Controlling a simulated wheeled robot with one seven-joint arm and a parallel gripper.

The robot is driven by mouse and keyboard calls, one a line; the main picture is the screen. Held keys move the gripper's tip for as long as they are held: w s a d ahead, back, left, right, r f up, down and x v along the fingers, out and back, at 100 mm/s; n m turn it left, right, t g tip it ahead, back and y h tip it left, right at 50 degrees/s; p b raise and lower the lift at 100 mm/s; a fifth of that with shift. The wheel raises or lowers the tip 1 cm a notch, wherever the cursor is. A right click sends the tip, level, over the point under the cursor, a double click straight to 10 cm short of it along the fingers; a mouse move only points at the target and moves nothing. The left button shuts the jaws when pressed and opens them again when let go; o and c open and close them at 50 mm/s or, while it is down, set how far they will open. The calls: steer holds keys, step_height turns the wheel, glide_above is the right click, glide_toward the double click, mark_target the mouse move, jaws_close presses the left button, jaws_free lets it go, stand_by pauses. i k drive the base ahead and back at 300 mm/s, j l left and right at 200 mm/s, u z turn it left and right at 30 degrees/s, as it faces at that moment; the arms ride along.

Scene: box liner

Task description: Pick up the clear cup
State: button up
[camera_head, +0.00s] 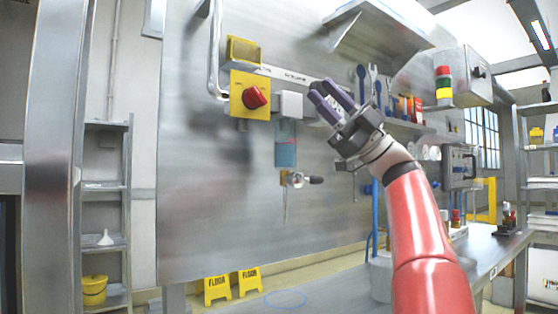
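A clear cup-like container (285,150) with teal contents hangs upright on the grey wall panel, below a small white box (289,105). A brass fitting with a round gauge (294,180) sits just under it. My gripper (322,94) is in front of the panel, up and to the right of the clear container and apart from it. Its two dark purple fingers point up and left, with a gap between them and nothing seen in it. No other clear cup can be made out.
A yellow box with a red knob (255,97) is left of the white box. Wrenches (372,84) hang to the right, near a shelf and a signal light (443,86). A blue ring (285,299) marks the surface below. The panel's lower left is bare.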

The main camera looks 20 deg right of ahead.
mark_target(381, 274)
steer(key=k+l, duration=0.1)
steer(key=l, duration=0.4)
steer(key=k+l, duration=0.1)
steer(key=l, duration=0.85)
steer(key=k, duration=0.05)
